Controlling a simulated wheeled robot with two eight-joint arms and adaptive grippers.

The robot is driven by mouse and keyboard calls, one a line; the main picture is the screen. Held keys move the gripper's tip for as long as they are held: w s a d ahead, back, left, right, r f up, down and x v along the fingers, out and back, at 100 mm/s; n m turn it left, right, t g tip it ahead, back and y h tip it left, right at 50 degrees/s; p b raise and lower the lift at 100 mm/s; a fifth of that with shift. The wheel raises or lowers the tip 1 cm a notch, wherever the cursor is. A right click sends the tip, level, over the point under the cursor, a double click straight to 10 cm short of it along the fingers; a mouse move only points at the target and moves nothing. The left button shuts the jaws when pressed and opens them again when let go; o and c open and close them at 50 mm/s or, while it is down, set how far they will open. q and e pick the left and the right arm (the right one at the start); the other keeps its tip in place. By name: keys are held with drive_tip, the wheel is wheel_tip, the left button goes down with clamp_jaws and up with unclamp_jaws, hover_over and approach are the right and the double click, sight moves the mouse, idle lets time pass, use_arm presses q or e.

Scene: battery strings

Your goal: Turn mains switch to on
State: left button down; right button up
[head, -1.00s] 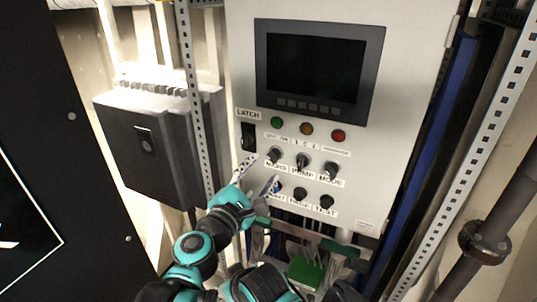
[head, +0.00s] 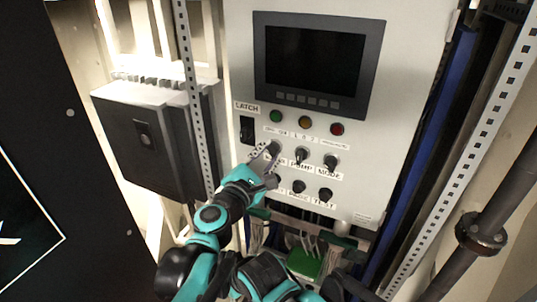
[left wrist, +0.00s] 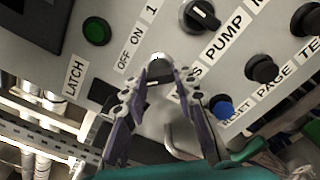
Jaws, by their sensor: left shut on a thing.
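The mains switch (head: 275,147) is a small dark rotary knob, first in its row on the light grey panel. My left gripper (head: 267,154) reaches it from below left, its fingertips at the knob. In the left wrist view, the two fingers (left wrist: 159,74) are shut on the mains switch (left wrist: 159,60), one on each side. The fingers cover part of its label, and the "OFF" and "ON" marks (left wrist: 129,57) show beside it. I cannot tell which mark the knob points to. My right gripper is not in view.
The pump switch (head: 301,155) and mode switch (head: 331,161) stand to the right. A blue reset button (left wrist: 222,106) and dark buttons sit below. Lamps (head: 305,123) and a screen (head: 315,62) are above, the latch switch (head: 247,130) at left.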

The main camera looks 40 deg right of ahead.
use_arm(q)
drive_tip(key=shift+m, duration=0.4)
drive_tip(key=m+b, duration=0.2)
drive_tip(key=m, duration=0.5)
drive_tip(key=shift+m+b, duration=0.3)
drive_tip(key=shift+b, duration=0.05)
drive_tip(key=m+b, duration=0.1)
drive_tip(key=m, duration=0.3)
drive_tip(key=shift+m, duration=0.3)
drive_tip(key=m, duration=0.4)
drive_tip(key=shift+s+m+b, duration=0.1)
drive_tip(key=shift+m+b, duration=0.25)
drive_tip(key=shift+m, duration=0.05)
drive_tip(key=c, duration=1.2)
unclamp_jaws()
drive_tip(key=shift+d, duration=0.1)
